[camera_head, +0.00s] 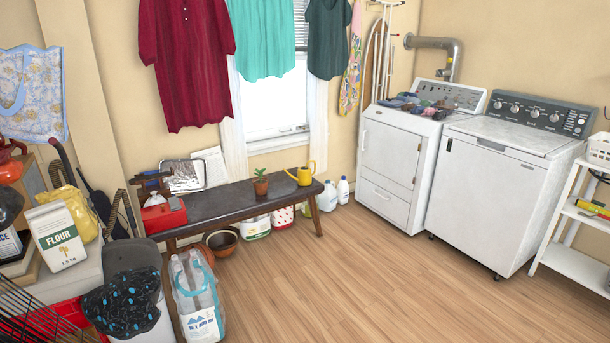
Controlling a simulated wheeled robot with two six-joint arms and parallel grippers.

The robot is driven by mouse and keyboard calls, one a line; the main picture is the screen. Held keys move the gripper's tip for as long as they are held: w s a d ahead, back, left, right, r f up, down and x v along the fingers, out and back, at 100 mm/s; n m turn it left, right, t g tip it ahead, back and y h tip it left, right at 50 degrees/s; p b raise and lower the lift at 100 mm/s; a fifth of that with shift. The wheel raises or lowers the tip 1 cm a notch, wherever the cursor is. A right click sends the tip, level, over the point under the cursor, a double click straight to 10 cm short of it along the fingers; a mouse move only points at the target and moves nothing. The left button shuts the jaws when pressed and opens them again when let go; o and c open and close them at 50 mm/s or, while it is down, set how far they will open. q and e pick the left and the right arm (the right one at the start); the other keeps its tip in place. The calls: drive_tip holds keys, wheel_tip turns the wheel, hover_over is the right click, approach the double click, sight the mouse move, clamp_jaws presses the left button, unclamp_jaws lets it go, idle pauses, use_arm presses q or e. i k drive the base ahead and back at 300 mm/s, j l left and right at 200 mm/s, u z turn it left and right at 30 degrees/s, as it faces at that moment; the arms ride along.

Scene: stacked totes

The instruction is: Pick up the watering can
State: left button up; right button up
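A small yellow watering can (304,175) stands upright on the right end of a dark-topped wooden bench (225,200). Neither of my grippers shows in the head view, so nothing is seen touching the can.
Open wood floor (345,275) lies in front of the bench. A bag of bottles (199,305) and a bin (132,262) stand at the bench's left. A dryer (394,165) and a washer (487,195) stand at right, beside a white shelf (572,262). Clothes hang above.

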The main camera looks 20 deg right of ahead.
sight(304, 177)
drive_tip(key=i+l, duration=0.1)
drive_tip(key=l, duration=0.2)
drive_tip(key=i+l, duration=0.15)
drive_tip(key=l, duration=0.2)
drive_tip(key=i+l, duration=0.1)
drive_tip(key=l, duration=0.2)
drive_tip(key=i+l, duration=0.4)
drive_tip(key=i, duration=0.15)
drive_tip(key=i+l+z, duration=0.1)
drive_tip(key=i+l, duration=0.3)
drive_tip(key=i, duration=0.15)
drive_tip(key=i+l, duration=0.4)
drive_tip(key=i, duration=0.2)
